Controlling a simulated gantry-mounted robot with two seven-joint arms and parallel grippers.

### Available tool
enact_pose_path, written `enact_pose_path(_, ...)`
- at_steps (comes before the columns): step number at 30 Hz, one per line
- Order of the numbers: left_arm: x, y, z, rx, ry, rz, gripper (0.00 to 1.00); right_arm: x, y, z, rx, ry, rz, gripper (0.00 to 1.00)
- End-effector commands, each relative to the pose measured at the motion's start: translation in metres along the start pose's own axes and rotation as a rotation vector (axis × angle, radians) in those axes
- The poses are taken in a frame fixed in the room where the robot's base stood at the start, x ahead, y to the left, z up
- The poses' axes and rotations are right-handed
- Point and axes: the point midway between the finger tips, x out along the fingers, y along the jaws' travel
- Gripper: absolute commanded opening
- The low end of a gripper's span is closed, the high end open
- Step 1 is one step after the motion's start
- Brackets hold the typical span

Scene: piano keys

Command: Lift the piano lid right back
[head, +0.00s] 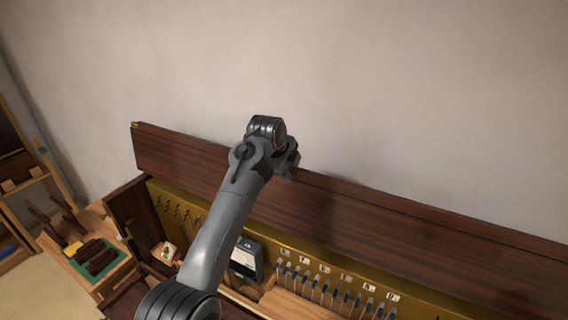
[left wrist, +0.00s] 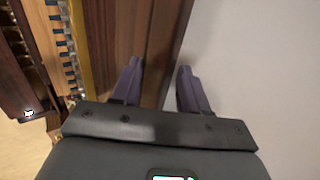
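The piano lid (head: 380,220) is a long dark reddish-brown board. It stands raised along the back of the open piano, close to the wall. My left arm reaches up over the piano to the lid's top edge, and my left gripper (head: 289,160) is there, partly hidden behind my wrist. In the left wrist view, the two fingers of my left gripper (left wrist: 160,78) are apart. The lid (left wrist: 160,40) runs between them, with one finger on the piano side and the other on the wall side. I cannot tell whether either finger touches it. My right gripper is not in view.
The open piano shows a gold pin panel (head: 180,210) and a row of labelled hammers (head: 325,285). A grey device (head: 246,258) sits inside. A wooden bench with a green mat (head: 98,262) stands at the left. The plain wall (head: 420,90) is behind the lid.

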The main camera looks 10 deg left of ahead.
Motion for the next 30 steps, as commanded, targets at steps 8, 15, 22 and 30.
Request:
enact_pose_path(8, -0.041, 0.0, -0.001, 0.004, 0.0, 0.0, 0.45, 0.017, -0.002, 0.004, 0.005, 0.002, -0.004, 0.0)
enact_pose_path(15, -0.056, 0.0, -0.001, 0.004, 0.0, 0.001, 0.45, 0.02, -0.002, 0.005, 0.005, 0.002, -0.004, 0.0)
enact_pose_path(22, -0.058, -0.001, -0.001, 0.005, 0.0, 0.002, 0.45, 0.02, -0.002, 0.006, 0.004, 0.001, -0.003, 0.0)
enact_pose_path(30, -0.044, 0.01, -0.001, 0.001, 0.006, 0.026, 0.45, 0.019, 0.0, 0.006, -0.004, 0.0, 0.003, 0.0)
